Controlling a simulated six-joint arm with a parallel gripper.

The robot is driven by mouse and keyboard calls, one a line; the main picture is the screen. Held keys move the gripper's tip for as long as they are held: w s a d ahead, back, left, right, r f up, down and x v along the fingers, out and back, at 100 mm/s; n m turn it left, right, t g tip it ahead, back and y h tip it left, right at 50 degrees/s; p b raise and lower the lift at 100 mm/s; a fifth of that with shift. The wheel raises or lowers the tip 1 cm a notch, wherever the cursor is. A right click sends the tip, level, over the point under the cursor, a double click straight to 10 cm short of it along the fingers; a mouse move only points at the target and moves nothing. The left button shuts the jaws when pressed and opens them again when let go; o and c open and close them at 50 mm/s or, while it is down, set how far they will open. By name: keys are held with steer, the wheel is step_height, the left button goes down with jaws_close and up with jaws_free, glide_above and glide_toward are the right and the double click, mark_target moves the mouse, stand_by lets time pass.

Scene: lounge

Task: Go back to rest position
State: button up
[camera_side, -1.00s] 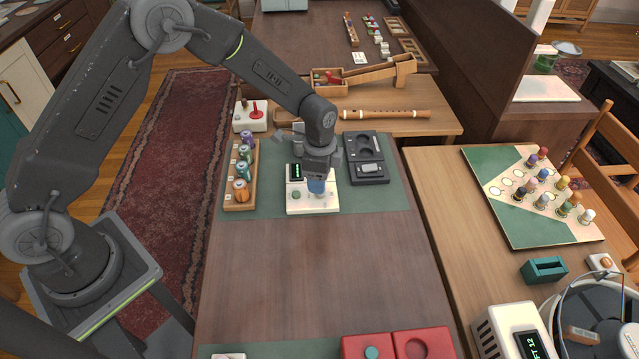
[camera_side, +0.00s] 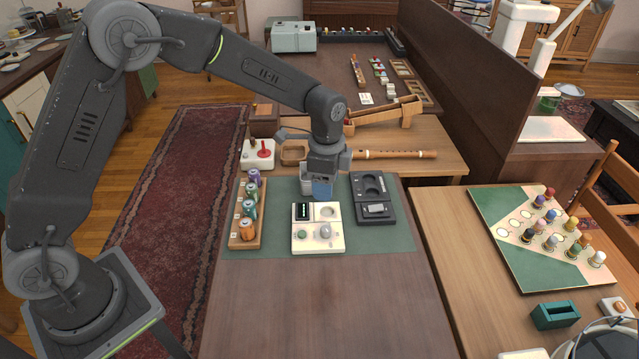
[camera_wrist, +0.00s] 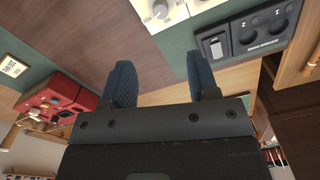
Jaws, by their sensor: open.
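My gripper (camera_side: 321,190) is open and empty in the side view. It appears above the back edge of the green mat (camera_side: 385,237), behind the cream device (camera_side: 318,241) in the picture, and does not seem to touch it. The cream device has a small dark screen, a green button and a grey knob. In the wrist view my gripper's two dark blue ribbed fingers (camera_wrist: 160,85) stand wide apart with nothing between them. The cream device (camera_wrist: 172,10) shows at that view's top edge.
A wooden rack (camera_side: 235,240) with several coloured spools stands left of the cream device. A dark grey device (camera_side: 374,213) lies to its right. A joystick box (camera_side: 258,155), a wooden flute (camera_side: 395,154) and a wooden ramp (camera_side: 385,115) lie behind. The table front is clear.

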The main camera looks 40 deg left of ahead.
steer(key=s+a+r+n+t, duration=0.35)
steer(key=s+r+n, duration=0.25)
steer(key=s+r, duration=0.65)
steer(key=s+a+r+n+t, duration=0.1)
steer(key=s+r+n, duration=0.1)
steer(key=s, duration=0.5)
steer(key=s+a+r+n+t, duration=0.1)
steer(key=s+a+r+n, duration=0.1)
steer(key=s+n, duration=0.2)
steer(key=s, duration=0.3)
steer(key=shift+r, duration=0.35)
